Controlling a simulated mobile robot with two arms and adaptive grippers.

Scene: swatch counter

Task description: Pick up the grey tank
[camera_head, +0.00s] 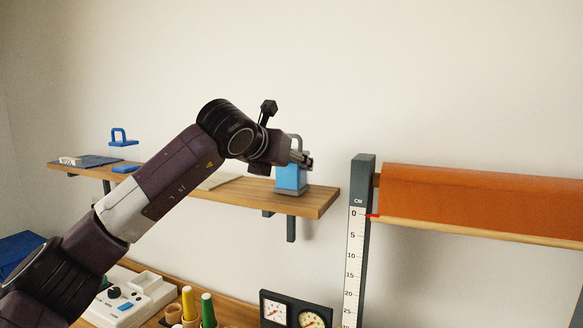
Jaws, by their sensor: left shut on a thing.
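The grey tank (291,180) has a grey loop handle on top and a light blue, box-like body. It is upright at the right end of the wooden shelf (318,197). My left gripper (305,160) reaches it from the left and is shut at its upper part, just under the handle loop. The fingers and my wrist cover part of the tank's top. I cannot tell whether its base touches the shelf. My right gripper is not in view.
A blue handled lid (122,139) shows above a blue block (125,169) on the shelf's left. A grey post with a centimetre scale (356,230) and an orange roll (470,200) stand to the right. Gauges (296,312) and a white device (130,295) are below.

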